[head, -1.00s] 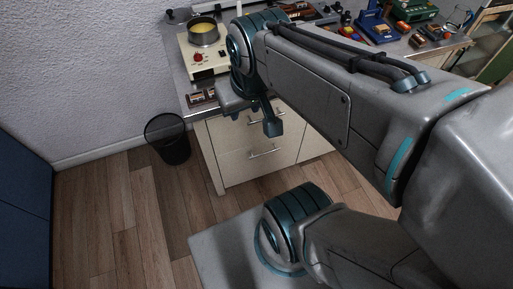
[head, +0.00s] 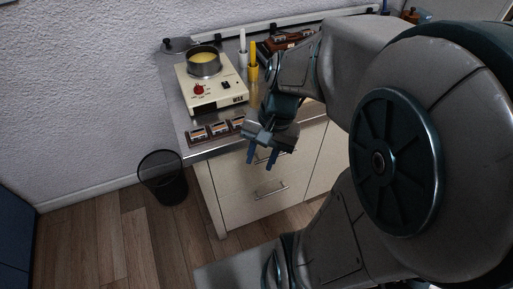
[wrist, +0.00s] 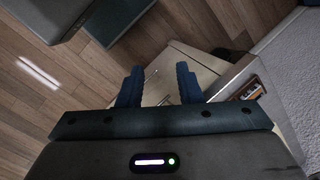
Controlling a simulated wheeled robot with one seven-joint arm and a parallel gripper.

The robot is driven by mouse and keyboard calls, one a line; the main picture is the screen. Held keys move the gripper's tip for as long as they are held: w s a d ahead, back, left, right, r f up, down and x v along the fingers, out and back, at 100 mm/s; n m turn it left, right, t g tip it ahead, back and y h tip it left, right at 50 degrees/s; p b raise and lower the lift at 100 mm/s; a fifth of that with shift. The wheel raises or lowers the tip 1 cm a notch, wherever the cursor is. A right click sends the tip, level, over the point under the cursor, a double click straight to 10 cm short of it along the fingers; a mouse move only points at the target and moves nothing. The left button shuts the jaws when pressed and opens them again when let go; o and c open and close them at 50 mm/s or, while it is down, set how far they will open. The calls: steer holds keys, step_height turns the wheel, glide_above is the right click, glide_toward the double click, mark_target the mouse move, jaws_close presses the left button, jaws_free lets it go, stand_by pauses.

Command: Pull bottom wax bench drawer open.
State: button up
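The wax bench (head: 190,134) has a pale cabinet with drawers under a metal top. The bottom drawer (head: 240,205) is shut, its front flush, with a horizontal bar handle (head: 271,190). The upper drawer's handle is partly hidden behind my gripper (head: 263,161). My gripper is open and empty, its two blue fingers pointing down in front of the upper drawer, above the bottom handle and apart from it. In the wrist view the fingers (wrist: 159,86) are spread, with the pale cabinet front (wrist: 185,65) beyond and between them.
A black mesh bin (head: 163,180) stands left of the cabinet. The wooden floor (head: 120,240) in front is clear.

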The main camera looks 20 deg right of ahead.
steer(key=w+d+f+m+g+y+b, duration=0.1)
steer(key=w+f+m+y+b, duration=0.3)
steer(key=f, duration=0.6)
steer(key=s+d+f+m+y+b, duration=0.1)
steer(key=f+m+y+b, duration=0.2)
steer(key=f+m+b, duration=0.5)
steer(key=m+t+h+b, duration=0.1)
steer(key=m+t+b, duration=1.95)
steer(key=m, duration=0.85)
glide_toward(272, 193)
steer(key=shift+g, duration=0.25)
steer(key=b+x, duration=0.4)
steer(key=x, duration=0.6)
steer(key=shift+w+d, duration=0.1)
steer(key=shift+d, duration=0.1)
jaws_close()
